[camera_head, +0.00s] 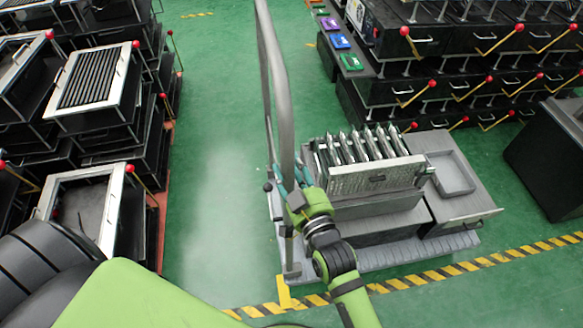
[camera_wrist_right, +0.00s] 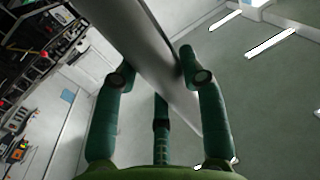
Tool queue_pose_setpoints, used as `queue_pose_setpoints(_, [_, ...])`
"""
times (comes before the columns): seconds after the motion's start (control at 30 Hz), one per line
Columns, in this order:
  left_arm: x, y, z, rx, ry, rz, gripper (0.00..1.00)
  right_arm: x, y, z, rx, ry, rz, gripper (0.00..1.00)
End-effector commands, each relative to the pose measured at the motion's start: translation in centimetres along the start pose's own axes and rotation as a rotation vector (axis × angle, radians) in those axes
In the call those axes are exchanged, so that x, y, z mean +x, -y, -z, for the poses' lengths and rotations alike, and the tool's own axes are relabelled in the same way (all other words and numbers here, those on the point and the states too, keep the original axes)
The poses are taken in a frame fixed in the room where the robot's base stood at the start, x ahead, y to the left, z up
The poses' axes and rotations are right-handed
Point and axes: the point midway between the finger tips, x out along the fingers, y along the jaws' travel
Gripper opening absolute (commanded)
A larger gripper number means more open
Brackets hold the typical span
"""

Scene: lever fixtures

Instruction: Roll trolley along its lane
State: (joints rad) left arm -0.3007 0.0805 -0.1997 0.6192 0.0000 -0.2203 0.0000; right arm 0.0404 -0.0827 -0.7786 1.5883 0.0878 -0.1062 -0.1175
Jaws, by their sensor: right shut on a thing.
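The trolley (camera_head: 395,256) is a low grey platform with a tall grey tubular handle (camera_head: 280,90) at its left end. It carries a metal rack unit and a grey tray. My right gripper (camera_head: 287,182) is shut on the handle's upright. In the right wrist view its green fingers (camera_wrist_right: 156,68) lie on both sides of the grey bar (camera_wrist_right: 145,45). The wrist partly hides the platform's left end. My left gripper is out of view; only green and black parts of my body show at lower left.
A yellow-black striped line (camera_head: 455,270) runs along the trolley's near side. Green floor (camera_head: 215,150) is clear to the left. Black shelving with red-knobbed levers (camera_head: 90,110) stands at left, more units (camera_head: 470,50) at back right. A black bin (camera_head: 550,160) stands at right.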

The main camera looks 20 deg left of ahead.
Motion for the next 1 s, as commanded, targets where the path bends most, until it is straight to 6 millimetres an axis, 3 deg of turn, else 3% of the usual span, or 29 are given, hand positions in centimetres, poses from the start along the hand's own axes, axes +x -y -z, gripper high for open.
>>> queue_pose_setpoints(0.23, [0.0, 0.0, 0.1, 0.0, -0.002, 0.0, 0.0, 0.0, -0.1, 0.1, -0.001, -0.004, -0.001, 0.0])
queue_pose_setpoints(0.27, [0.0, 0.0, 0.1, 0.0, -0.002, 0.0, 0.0, 0.0, -0.1, 0.1, -0.001, -0.004, -0.001, 0.45])
queue_pose_setpoints(0.3, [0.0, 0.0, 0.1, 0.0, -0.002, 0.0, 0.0, 0.0, -0.1, 0.1, -0.001, -0.004, -0.001, 0.61])
queue_pose_setpoints(0.33, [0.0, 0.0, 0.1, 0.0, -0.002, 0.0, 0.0, 0.0, -0.1, 0.1, -0.001, -0.004, -0.001, 0.67])
queue_pose_setpoints(0.73, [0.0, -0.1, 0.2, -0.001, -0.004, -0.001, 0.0, -0.4, 0.0, 0.0, 0.0, -0.001, -0.001, 0.67])
queue_pose_setpoints(0.87, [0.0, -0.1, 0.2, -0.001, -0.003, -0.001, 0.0, -2.1, -0.1, -0.1, 0.0, 0.0, -0.001, 0.67])
queue_pose_setpoints(1.0, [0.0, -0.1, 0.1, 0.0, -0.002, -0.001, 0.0, -5.2, 0.0, -0.2, -0.001, 0.001, -0.001, 0.67])
